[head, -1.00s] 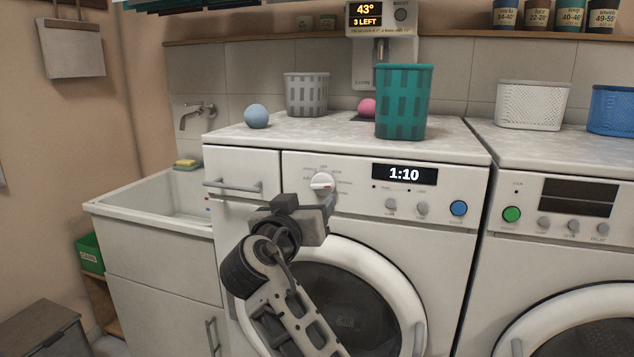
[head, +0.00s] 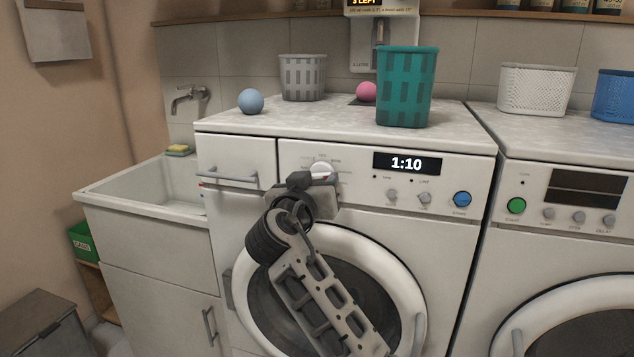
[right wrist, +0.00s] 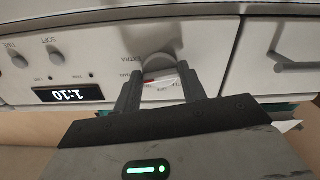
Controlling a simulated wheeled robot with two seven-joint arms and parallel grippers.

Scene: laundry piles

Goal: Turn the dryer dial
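The round white dial (head: 321,169) with a red mark is on the upper front panel of the left front-loading machine (head: 350,215). My right gripper (head: 322,180) is right in front of it and hides its lower part. In the right wrist view, which is upside down, the dial (right wrist: 160,66) shows between the two fingertips of the right gripper (right wrist: 157,77). The fingers are apart, one on each side of the dial, with a gap visible; whether either touches it I cannot tell. The panel's display (head: 407,163) reads 1:10. My left gripper is not in view.
A teal basket (head: 405,88), a grey basket (head: 302,78), a blue ball (head: 250,101) and a pink ball (head: 366,91) stand on the machine top. A drawer handle (head: 228,176) is left of the dial. A blue button (head: 462,199) and small knobs are to its right. A second machine (head: 570,240) stands right.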

